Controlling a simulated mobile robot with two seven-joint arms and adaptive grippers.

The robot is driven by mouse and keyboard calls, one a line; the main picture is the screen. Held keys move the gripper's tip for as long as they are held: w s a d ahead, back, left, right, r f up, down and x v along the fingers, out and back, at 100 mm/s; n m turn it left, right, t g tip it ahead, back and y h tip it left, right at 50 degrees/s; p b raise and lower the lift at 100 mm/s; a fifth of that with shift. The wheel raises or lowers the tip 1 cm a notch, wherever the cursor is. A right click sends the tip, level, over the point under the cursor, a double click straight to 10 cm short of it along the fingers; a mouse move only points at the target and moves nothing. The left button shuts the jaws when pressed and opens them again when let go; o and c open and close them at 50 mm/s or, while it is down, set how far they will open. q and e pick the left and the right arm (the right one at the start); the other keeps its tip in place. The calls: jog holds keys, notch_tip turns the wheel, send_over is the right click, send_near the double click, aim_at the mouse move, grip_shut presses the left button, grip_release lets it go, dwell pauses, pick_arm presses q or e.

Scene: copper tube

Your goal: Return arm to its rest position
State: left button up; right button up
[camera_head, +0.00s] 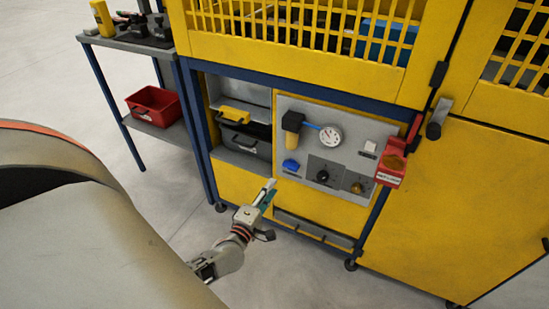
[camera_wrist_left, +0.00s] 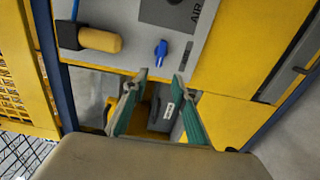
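My left gripper (camera_head: 269,188) is in front of the lower part of the yellow machine (camera_head: 450,210), below the grey control panel (camera_head: 350,135). In the left wrist view the two fingers of my left gripper (camera_wrist_left: 160,76) have teal inner pads, stand apart and hold nothing. The blue knob (camera_wrist_left: 161,52) shows just beyond the fingertips. A dark toolbox with a white label (camera_wrist_left: 168,110) shows between the fingers, farther back. No copper tube can be made out. My right gripper is not in view.
A gauge (camera_head: 330,135) and a red box (camera_head: 391,170) stick out from the machine's front. A cubby left of the panel holds a dark toolbox (camera_head: 243,143). A side table (camera_head: 125,42) has a red bin (camera_head: 153,105) on its lower shelf. Floor is clear in front.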

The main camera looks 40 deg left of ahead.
pick_arm(q)
jog(key=shift+s, duration=0.1)
dwell(0.5)
jog(key=s+d+r+m+g+h+p, duration=0.1)
jog(key=s+d+r+m+h+p, duration=0.2)
jog(key=d+m, duration=0.4)
jog(key=s+d+m+g+h+p, duration=0.1)
jog(key=s+d+m+h+p, duration=0.2)
jog(key=s+d+m, duration=0.4)
jog(key=s+d+m+g+p, duration=0.3)
jog(key=s+d+m+g, duration=0.2)
jog(key=s+m, duration=0.6)
jog(key=shift+s+d+f+h+p, duration=0.3)
jog(key=shift+s+d+f, duration=0.1)
jog(key=shift+s+d, duration=0.75)
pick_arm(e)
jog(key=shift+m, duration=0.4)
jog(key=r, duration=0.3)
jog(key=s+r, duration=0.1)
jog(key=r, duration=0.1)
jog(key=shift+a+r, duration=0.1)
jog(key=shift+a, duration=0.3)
pick_arm(q)
jog(key=shift+w+d, duration=0.1)
jog(key=shift+w, duration=0.1)
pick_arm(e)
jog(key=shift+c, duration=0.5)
